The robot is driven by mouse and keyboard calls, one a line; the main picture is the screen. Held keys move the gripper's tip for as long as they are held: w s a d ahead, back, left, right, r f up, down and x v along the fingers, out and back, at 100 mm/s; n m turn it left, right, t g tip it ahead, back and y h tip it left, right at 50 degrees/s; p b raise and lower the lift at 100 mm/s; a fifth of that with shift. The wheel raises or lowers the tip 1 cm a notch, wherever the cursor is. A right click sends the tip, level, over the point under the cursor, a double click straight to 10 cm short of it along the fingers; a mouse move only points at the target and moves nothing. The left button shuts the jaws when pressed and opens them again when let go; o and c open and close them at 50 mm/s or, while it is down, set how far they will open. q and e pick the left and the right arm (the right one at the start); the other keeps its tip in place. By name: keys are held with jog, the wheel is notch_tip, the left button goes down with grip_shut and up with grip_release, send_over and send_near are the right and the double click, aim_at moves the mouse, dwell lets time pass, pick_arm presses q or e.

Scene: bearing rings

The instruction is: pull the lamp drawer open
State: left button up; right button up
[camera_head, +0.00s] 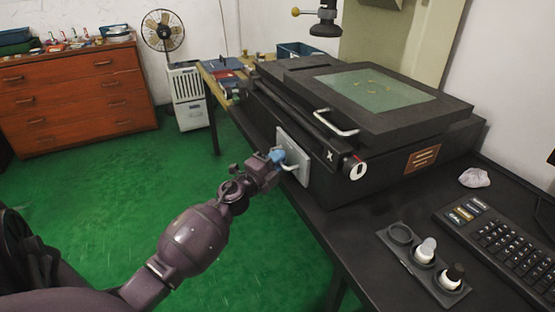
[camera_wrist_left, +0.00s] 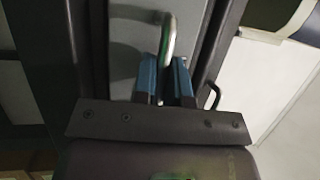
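The lamp drawer (camera_head: 291,150) is a light grey panel low on the front of the black machine, with a bright bar handle (camera_wrist_left: 168,40). In the head view it looks about flush with the machine front; I cannot tell a small gap. My left gripper (camera_head: 278,156) is at this panel, its blue fingertips at the handle. In the left wrist view the blue fingers (camera_wrist_left: 166,80) stand close together on either side of the handle's lower part, with the grey drawer front behind. The fingers look shut on the handle. My right gripper is not in view.
The black machine (camera_head: 400,150) has a glass top and an upper bar handle (camera_head: 337,124) above the drawer. A ring tray (camera_head: 395,262) and a keyboard (camera_head: 500,240) lie on the dark table at right. The green floor in front of the drawer is clear except for my arm.

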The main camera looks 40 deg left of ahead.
pick_arm(q)
grip_shut()
jog(key=s+a+p, duration=0.1)
jog(key=s+a, duration=0.3)
jog(key=s, duration=0.7)
jog(key=shift+a, duration=0.25)
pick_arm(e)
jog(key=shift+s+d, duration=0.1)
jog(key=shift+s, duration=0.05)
pick_arm(q)
jog(key=o, duration=0.7)
grip_release()
jog(key=shift+s, duration=0.1)
